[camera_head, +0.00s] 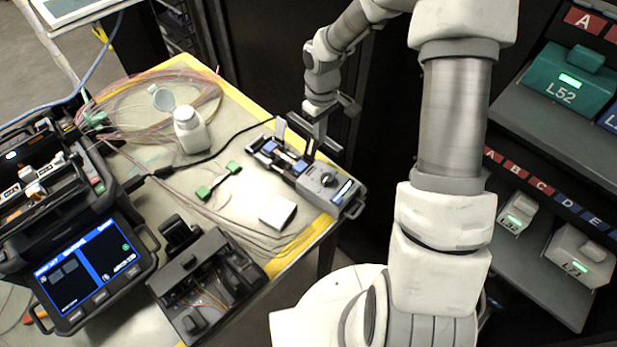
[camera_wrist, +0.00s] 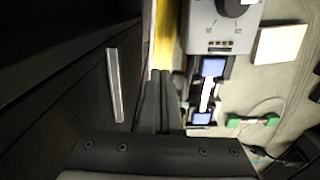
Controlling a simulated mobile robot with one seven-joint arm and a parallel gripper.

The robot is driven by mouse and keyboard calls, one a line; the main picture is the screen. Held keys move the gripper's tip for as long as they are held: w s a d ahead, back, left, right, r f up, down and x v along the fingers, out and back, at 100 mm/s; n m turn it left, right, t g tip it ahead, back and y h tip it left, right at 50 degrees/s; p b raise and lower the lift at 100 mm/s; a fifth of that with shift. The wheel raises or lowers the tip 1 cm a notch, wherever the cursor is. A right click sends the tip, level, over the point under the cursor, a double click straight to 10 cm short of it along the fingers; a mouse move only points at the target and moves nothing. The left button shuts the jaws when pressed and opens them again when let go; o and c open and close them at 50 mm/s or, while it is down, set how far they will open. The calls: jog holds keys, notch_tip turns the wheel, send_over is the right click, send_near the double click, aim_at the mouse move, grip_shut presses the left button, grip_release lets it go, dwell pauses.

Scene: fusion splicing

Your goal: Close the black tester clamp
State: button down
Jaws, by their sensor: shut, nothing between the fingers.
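The tester (camera_head: 325,185) is a grey box with a dark knob and a small screen, at the table's right edge. Its black clamp section (camera_head: 270,152) has blue pads and a white piece between them. In the wrist view, the tester (camera_wrist: 222,28) is at top, with the black clamp part and blue pad (camera_wrist: 213,68) below it. I cannot tell clearly which clamp lid is raised. My gripper (camera_head: 310,156) is shut and empty, pointing down beside the clamp section. In the wrist view its fingertips (camera_wrist: 160,74) are left of the clamp, over the table edge; contact cannot be told.
A splicer with a lit screen (camera_head: 88,262) and a black tool (camera_head: 205,285) are at left. The yellow table edge (camera_wrist: 165,35) runs beside my fingers.

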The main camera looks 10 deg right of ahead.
aim_at(306, 148)
jog(key=shift+s+a+b, duration=0.3)
jog(key=shift+s+a, duration=0.6)
jog(key=shift+a, duration=0.2)
jog(key=shift+s+a+b, duration=0.25)
jog(key=shift+s+a, duration=0.65)
jog(key=shift+a, duration=0.2)
jog(key=shift+d+r, duration=0.1)
notch_tip(306, 148, up, 7)
jog(key=p, duration=0.6)
jog(key=shift+w+d, duration=0.45)
